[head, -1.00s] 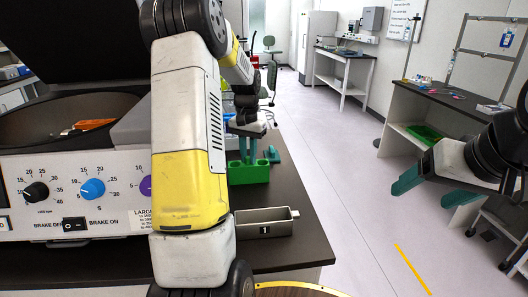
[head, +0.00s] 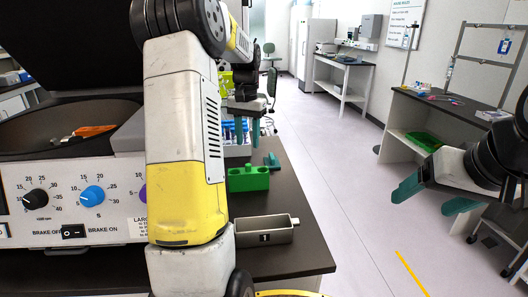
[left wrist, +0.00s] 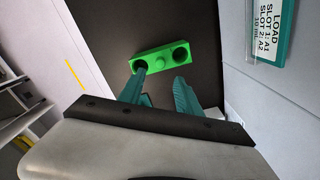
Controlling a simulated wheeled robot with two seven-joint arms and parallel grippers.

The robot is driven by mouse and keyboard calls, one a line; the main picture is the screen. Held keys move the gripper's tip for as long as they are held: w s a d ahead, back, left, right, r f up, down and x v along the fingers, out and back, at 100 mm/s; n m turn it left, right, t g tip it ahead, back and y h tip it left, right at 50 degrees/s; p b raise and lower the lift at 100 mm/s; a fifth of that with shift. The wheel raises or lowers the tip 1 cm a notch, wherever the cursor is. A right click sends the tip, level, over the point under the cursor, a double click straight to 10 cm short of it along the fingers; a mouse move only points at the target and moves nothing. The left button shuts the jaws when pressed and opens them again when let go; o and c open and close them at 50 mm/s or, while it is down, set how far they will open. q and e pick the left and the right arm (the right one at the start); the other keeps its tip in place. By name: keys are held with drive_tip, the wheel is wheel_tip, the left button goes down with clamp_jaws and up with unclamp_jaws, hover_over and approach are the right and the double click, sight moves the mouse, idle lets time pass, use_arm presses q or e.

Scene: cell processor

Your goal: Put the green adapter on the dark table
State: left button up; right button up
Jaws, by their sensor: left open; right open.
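The green adapter (head: 248,179) is a bright green block standing on the dark table (head: 300,215), beyond the grey tray. In the left wrist view the adapter (left wrist: 150,62) shows two round holes and lies just beyond the fingertips on the dark surface. My left gripper (head: 247,141) is open and empty, its teal fingers pointing down above the adapter and apart from it in the head view. It also shows in the left wrist view (left wrist: 159,82). My right gripper (head: 421,203) is open and empty over the floor at the right.
A grey tray (head: 265,232) marked 1 stands on the near part of the dark table. A teal piece (head: 272,161) lies behind the adapter. The machine with knobs (head: 75,195) and a raised lid fills the left.

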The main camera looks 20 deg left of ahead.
use_arm(q)
drive_tip(key=s+d+r+t, duration=0.3)
drive_tip(key=s+d+r, duration=0.55)
drive_tip(key=s, duration=0.25)
drive_tip(key=s+d+f+t+h, duration=0.1)
drive_tip(key=s+d, duration=0.2)
drive_tip(key=s, duration=0.4)
drive_tip(key=s+d+f+t+h, duration=0.1)
drive_tip(key=s+d, duration=0.3)
drive_tip(key=s, duration=0.4)
drive_tip(key=shift+s+f+t, duration=0.15)
drive_tip(key=shift+f+t, duration=0.05)
drive_tip(key=shift+t, duration=0.4)
